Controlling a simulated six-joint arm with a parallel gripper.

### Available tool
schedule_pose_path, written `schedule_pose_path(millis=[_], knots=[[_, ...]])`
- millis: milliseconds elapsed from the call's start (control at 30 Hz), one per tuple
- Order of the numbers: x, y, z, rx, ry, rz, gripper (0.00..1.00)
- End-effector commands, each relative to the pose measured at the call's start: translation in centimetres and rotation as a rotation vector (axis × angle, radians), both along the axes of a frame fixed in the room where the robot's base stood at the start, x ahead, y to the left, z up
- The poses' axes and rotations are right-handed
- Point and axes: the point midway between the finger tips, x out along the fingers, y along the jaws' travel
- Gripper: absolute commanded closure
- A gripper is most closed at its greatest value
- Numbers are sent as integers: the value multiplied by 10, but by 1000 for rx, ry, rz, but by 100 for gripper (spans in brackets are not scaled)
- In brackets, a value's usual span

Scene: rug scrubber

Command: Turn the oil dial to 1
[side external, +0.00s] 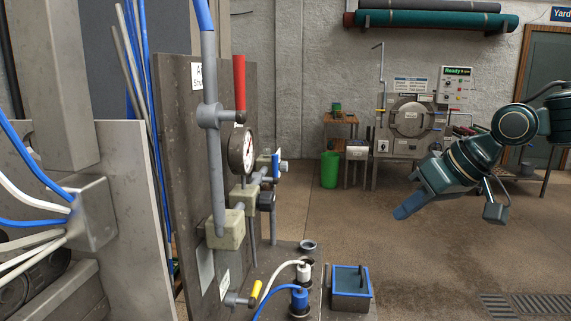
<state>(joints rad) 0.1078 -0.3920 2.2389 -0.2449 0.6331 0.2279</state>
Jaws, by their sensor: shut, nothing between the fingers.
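A grey upright panel (178,165) stands left of centre, seen nearly edge-on. A round white-faced gauge (242,152) sticks out from it, with a small dark knob (266,199) lower down. I cannot tell which part is the oil dial; no label or number for it is readable from this angle. My gripper (404,209) is at the right, pointing down and to the left. It is shut and empty, in open air, well apart from the panel and touching nothing.
A red-handled lever (239,82) and grey pipes stand out from the panel. Below are a yellow-handled valve (255,292), blue and white hose fittings and a blue-rimmed box (351,284). A green bin (330,169) and a machine (411,117) stand far back. The floor between is clear.

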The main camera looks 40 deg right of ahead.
Motion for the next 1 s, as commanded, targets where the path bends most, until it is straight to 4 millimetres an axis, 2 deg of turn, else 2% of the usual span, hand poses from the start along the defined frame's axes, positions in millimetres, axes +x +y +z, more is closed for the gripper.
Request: schedule_pose_path(millis=[100, 533, 1000], knots=[[29, 1, 6, 51, -25, -14, 100], [128, 0, 18, 264, -117, -65, 100], [225, -17, 14, 544, -196, -127, 100]])
